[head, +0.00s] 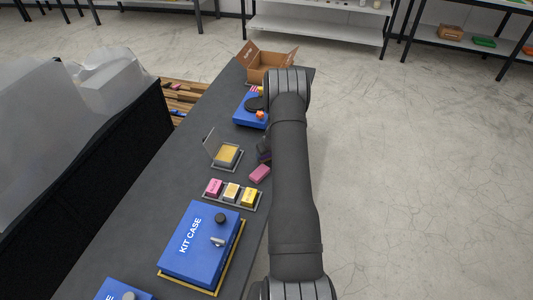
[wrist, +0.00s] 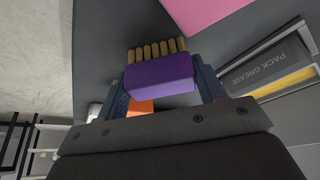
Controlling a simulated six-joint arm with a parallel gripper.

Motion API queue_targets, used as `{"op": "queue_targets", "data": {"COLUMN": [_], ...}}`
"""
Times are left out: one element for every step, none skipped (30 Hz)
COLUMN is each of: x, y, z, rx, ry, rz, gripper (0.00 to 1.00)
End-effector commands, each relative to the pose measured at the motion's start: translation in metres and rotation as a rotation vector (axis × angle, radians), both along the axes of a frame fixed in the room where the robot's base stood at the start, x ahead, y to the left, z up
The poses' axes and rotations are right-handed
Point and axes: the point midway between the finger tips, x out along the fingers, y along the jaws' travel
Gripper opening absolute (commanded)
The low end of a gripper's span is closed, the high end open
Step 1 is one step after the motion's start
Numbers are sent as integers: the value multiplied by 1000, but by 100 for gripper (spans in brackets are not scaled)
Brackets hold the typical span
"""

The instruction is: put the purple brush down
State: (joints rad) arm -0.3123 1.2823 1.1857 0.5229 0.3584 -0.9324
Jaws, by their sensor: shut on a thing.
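The purple brush (wrist: 160,75) with a row of gold bristles is between the two fingers of my gripper (wrist: 162,84) in the wrist view. My gripper is shut on its purple body, and the bristles point away from the palm. In the head view my arm hides most of my gripper (head: 264,148), and only a dark purple bit of the brush shows beside the arm. The brush is over the dark bench top (head: 185,185), near its right edge. I cannot tell whether it touches the bench.
A pink block (head: 260,173) lies close to my gripper. An open-lidded tray (head: 227,156), labelled PACK GREASE in the wrist view (wrist: 258,68), stands left. Nearby are a rack of small blocks (head: 232,194), a blue kit case (head: 200,243), a blue unit (head: 248,111) and a cardboard box (head: 262,68).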

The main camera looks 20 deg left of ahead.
Motion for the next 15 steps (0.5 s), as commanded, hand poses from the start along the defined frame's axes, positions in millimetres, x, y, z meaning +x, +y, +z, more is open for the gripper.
{"op": "queue_targets", "data": {"x": [1,1,1,1,1,1,0,0,0,0,1,1,1,0,0], "y": [0,0,0,0,0,0,0,0,0,0,0,0,0,0,0], "z": [1,1,1,1,1,1,0,-1,-3,-2,-2,-2,-2,-2,-2], "rx": [0,1,1,0,0,0,0,0,0,0,0,0,0,0,0], "ry": [-1,-2,-2,-1,-2,-2,-2,-1,-2,-2,-2,-2,-2,-2,-2], "rz": [0,0,0,0,1,1,1,0,1,1,1,1,1,1,1], "gripper": [42,42,42,42,42,42,42,42,42,69,75,83,85,85,85]}}
